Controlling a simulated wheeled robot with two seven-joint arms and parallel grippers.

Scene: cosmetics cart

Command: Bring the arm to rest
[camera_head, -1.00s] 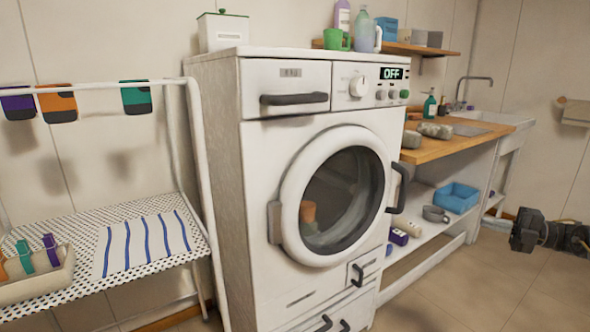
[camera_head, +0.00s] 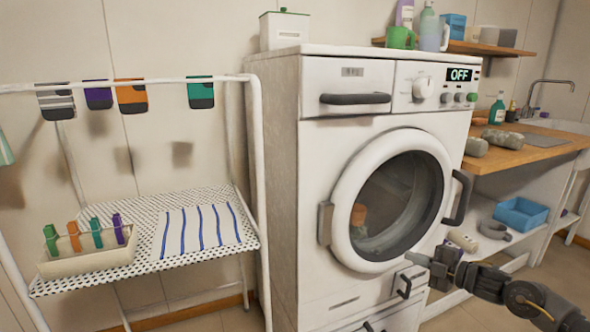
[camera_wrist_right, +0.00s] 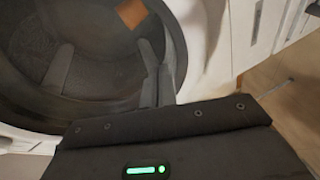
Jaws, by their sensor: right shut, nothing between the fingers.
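My right gripper (camera_head: 432,264) is in front of the lower right of the washing machine (camera_head: 280,180), below the handle of its round door (camera_head: 342,205). It is shut and empty. The door looks closed, and something orange shows behind its glass. In the right wrist view, the dark gripper body (camera_wrist_right: 165,135) fills the bottom, with the round door glass (camera_wrist_right: 95,80) close ahead. I cannot tell from the pictures whether the gripper touches the machine. My left gripper is not in view.
A drying rack (camera_head: 130,83) with hung cloths and a dotted shelf (camera_head: 150,215) stands at left. The shelf holds a bin of pegs (camera_head: 85,262) and a striped cloth (camera_head: 200,229). A wooden counter (camera_head: 495,155) and blue basket (camera_head: 521,213) are at right.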

